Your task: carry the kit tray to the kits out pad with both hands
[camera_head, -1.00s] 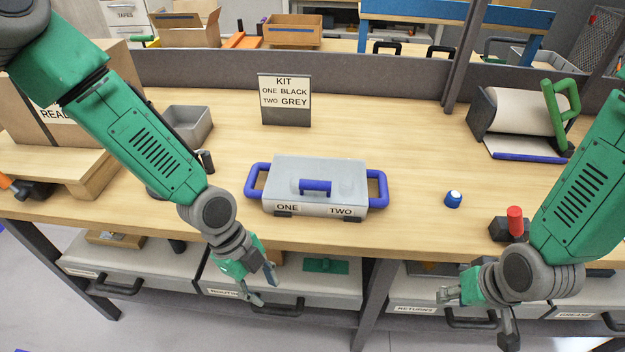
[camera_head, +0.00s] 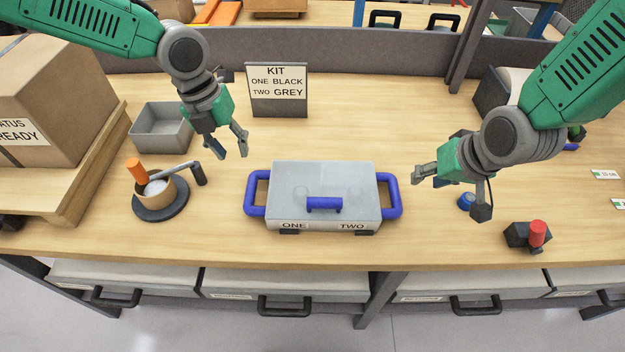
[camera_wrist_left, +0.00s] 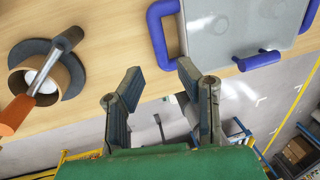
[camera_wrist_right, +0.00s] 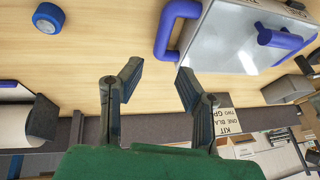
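The kit tray (camera_head: 283,185) is a grey case with a clear lid, blue side handles and a blue lid handle. It sits on the bench, labelled ONE and TWO. My left gripper (camera_head: 231,153) is open and empty above the bench, up and left of the tray's left handle (camera_head: 256,193). My right gripper (camera_head: 416,180) is open and empty just right of the right handle (camera_head: 393,195). The handles also show in the left wrist view (camera_wrist_left: 160,35) and the right wrist view (camera_wrist_right: 171,30), apart from the fingers. I cannot make out the kits out pad.
A sign (camera_head: 278,92) reading KIT ONE BLACK TWO GREY stands behind the tray. A grey bin (camera_head: 160,131) and a round dark-based holder (camera_head: 160,206) are at left. A blue-capped item (camera_head: 466,201) and a red-knobbed block (camera_head: 527,235) are at right.

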